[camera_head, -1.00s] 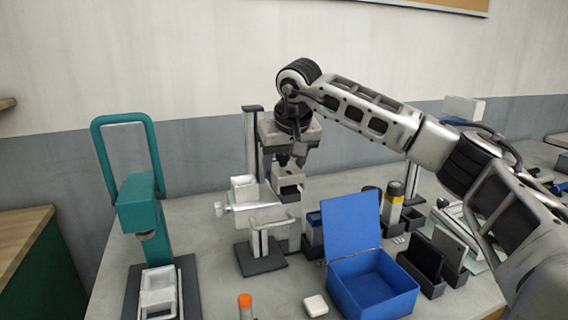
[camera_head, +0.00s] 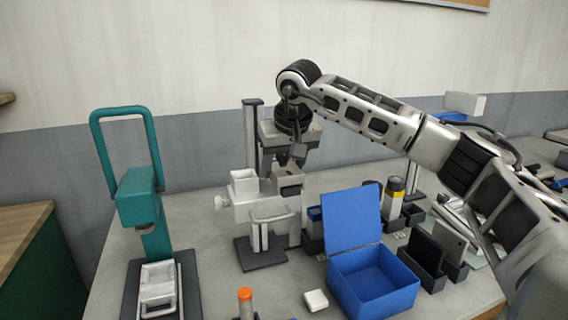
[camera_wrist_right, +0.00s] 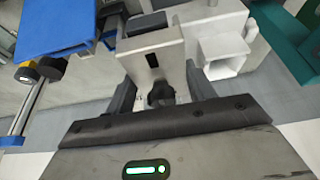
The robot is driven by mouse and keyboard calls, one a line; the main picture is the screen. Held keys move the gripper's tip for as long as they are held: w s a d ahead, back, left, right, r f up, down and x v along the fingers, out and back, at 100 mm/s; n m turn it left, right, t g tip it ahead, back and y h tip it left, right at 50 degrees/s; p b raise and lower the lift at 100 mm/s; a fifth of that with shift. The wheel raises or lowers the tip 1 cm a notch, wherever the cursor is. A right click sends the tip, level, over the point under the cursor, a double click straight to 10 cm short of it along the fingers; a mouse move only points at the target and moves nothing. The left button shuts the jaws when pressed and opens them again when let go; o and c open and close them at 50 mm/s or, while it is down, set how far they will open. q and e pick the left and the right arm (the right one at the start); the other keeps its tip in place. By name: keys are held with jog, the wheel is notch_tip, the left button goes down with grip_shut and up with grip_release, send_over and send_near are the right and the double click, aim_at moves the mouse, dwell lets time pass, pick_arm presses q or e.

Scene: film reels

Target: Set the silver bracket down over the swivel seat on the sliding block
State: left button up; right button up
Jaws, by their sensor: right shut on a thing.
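My right gripper (camera_head: 290,160) reaches down over the right end of the pale sliding block (camera_head: 262,208), which is carried at a dark upright post. It is shut on the silver bracket (camera_head: 288,178). The right wrist view shows the bracket (camera_wrist_right: 151,58) between the two fingers (camera_wrist_right: 160,95), its pale face with a dark slot towards me. A dark piece (camera_wrist_right: 147,23) shows just beyond the bracket, over the block. The swivel seat cannot be made out clearly, and whether the bracket touches it cannot be told. My left gripper is not in view.
A dark post (camera_head: 253,140) stands close behind the gripper. A blue open-lidded box (camera_head: 372,283) is at the front right, a teal press (camera_head: 140,205) at the left. An orange-capped tube (camera_head: 245,300) stands in front.

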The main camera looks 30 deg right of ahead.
jog(key=shift+s+f, duration=0.1)
jog(key=shift+f, duration=0.35)
jog(key=o, duration=1.2)
jog(key=shift+a, duration=0.1)
jog(key=shift+o, duration=0.3)
jog(key=shift+r, duration=0.4)
jog(key=b+v, duration=0.1)
jog(key=v, duration=1.4)
jog(key=shift+s, duration=0.15)
